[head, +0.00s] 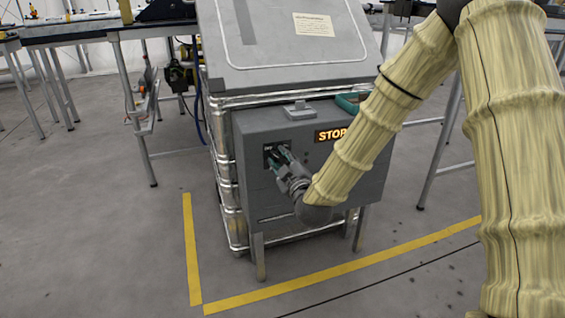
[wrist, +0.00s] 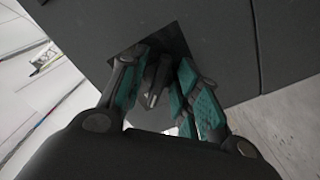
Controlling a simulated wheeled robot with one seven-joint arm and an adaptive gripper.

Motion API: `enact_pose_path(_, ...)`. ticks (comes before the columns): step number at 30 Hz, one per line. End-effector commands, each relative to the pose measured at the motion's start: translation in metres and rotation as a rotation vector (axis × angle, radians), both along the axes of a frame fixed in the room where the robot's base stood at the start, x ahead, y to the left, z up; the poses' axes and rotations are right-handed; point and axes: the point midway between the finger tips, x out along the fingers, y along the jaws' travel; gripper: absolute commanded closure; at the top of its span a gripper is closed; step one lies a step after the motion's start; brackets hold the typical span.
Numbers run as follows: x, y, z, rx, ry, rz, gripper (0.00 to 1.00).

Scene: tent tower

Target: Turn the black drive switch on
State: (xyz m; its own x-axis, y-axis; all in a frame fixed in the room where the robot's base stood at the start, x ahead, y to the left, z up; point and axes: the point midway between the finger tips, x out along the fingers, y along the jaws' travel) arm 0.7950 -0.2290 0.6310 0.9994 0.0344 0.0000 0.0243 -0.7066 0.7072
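The black drive switch shows in the wrist view as a dark lever (wrist: 154,85) standing out from a dark square plate (wrist: 176,42). In the head view the plate (head: 268,150) is on the front of a grey control box (head: 253,188), and my gripper mostly hides the lever. My gripper (head: 277,155) reaches the plate from the lower right. In the wrist view its teal-padded fingers (wrist: 162,65) are apart, one on each side of the lever. A gap shows between the lever and the right finger; contact on the left is unclear.
A lit orange STOP sign (head: 330,135) is on the box, right of the switch. A sloped grey cabinet (head: 285,50) stands behind it. Yellow floor lines (head: 192,250) run around the box. Metal-legged tables (head: 150,33) stand behind. The floor at left is clear.

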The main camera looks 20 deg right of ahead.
Motion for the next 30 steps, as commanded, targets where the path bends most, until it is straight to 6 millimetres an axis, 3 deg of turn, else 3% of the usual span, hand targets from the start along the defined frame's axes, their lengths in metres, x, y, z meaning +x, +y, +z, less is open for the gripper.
enact_pose_path(3, -0.0002, -0.0001, 0.0000, 0.000, 0.000, 0.000, 0.68)
enact_pose_path(8, -0.0003, -0.0003, -0.0001, 0.000, 0.000, 0.000, 0.96)
enact_pose_path(20, -0.0005, -0.0002, 0.0006, 0.068, 0.004, -0.001, 0.96)
enact_pose_path(30, -0.0005, 0.0005, 0.0017, 0.327, 0.013, -0.001, 0.96)
